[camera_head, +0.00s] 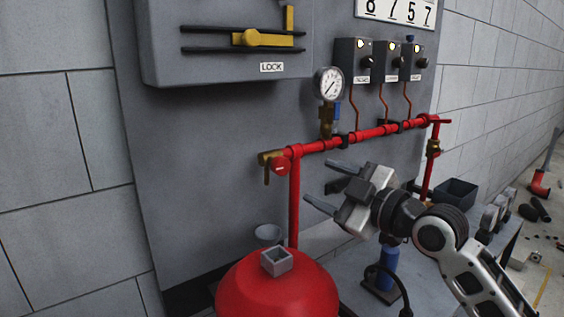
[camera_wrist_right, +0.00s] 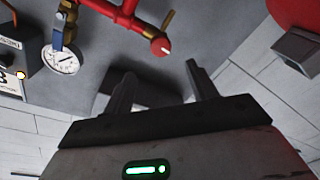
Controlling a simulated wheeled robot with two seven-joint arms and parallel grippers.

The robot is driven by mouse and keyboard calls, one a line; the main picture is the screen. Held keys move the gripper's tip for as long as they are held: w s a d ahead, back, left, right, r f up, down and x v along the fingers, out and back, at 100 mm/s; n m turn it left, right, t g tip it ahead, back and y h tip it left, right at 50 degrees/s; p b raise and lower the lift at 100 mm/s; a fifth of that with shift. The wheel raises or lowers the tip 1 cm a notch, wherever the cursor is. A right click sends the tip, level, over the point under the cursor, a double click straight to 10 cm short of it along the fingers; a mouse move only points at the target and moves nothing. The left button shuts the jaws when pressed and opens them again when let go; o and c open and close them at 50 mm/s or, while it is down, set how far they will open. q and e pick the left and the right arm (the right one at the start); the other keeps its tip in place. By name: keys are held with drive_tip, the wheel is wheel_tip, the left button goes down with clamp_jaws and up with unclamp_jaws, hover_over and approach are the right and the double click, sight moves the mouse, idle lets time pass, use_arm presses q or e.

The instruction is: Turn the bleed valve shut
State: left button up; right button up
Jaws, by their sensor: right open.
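A brass valve (camera_head: 268,158) sits at the left end of the red pipe, its lever hanging down beside a round red cap (camera_head: 281,169). In the right wrist view its brass lever (camera_wrist_right: 168,20) and the red cap (camera_wrist_right: 161,46) show beyond the fingertips. Another brass valve (camera_head: 327,122) with a blue lever is under the gauge, and one (camera_head: 433,148) is on the right downpipe. Which is the bleed valve is not labelled. My right gripper (camera_head: 325,185) is open and empty, right of and below the left-end valve, apart from it. My left gripper is not in view.
The red pipe (camera_head: 365,134) runs along the grey panel below a pressure gauge (camera_head: 328,84) and several switch boxes (camera_head: 354,60). A red tank (camera_head: 277,290) stands below left. A dark bin (camera_head: 457,192) is at right. A lock bar (camera_head: 262,39) is above.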

sight(285, 168)
drive_tip(key=p+x, duration=0.1)
drive_tip(key=x, duration=1.1)
drive_tip(key=shift+w+a+f, duration=0.1)
drive_tip(key=shift+w, duration=0.05)
drive_tip(key=c, duration=1)
